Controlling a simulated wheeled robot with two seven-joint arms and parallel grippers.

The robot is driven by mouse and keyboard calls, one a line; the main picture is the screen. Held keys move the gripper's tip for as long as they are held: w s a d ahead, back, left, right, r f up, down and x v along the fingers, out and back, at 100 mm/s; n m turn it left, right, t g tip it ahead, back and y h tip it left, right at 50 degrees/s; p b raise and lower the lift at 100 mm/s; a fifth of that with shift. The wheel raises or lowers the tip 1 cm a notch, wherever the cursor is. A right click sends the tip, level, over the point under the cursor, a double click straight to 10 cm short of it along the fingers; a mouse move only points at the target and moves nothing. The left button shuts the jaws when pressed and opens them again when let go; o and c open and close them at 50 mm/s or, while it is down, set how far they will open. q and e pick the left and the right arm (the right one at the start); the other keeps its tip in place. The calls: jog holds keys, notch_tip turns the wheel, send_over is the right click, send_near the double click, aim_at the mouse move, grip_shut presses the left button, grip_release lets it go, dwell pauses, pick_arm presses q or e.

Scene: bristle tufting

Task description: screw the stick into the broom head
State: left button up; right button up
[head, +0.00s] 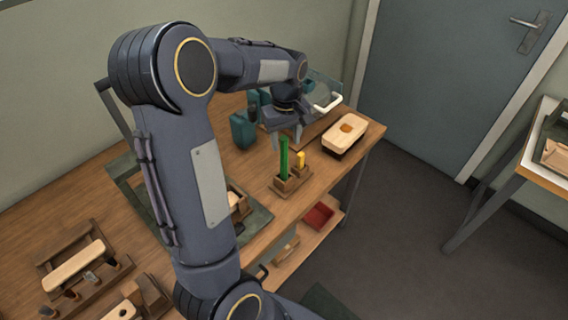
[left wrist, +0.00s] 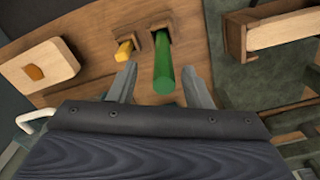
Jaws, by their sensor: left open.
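A green stick (head: 284,160) stands upright in a small wooden holder (head: 292,184) near the table's front edge. My left gripper (head: 287,138) is open and points down over the stick. In the left wrist view the stick (left wrist: 164,72) shows between the two separated fingers, without visible contact. A pale wooden block with an orange-brown patch on top (head: 344,131), which looks like the broom head, lies to the right of the holder. It also shows in the left wrist view (left wrist: 38,68).
Teal containers (head: 242,130) and a clear bin with a white handle (head: 325,100) stand behind. Another pale block (head: 72,266) rests in a wooden fixture at lower left. A red tray (head: 318,215) is on the lower shelf. A second table (head: 540,150) stands right.

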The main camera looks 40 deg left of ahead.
aim_at(284, 152)
pick_arm(q)
notch_tip(284, 152, down, 5)
jog(key=shift+s+a+f+p, duration=0.1)
jog(key=shift+s+a+p, duration=0.05)
jog(key=shift+p, duration=0.3)
dwell(0.3)
grip_shut()
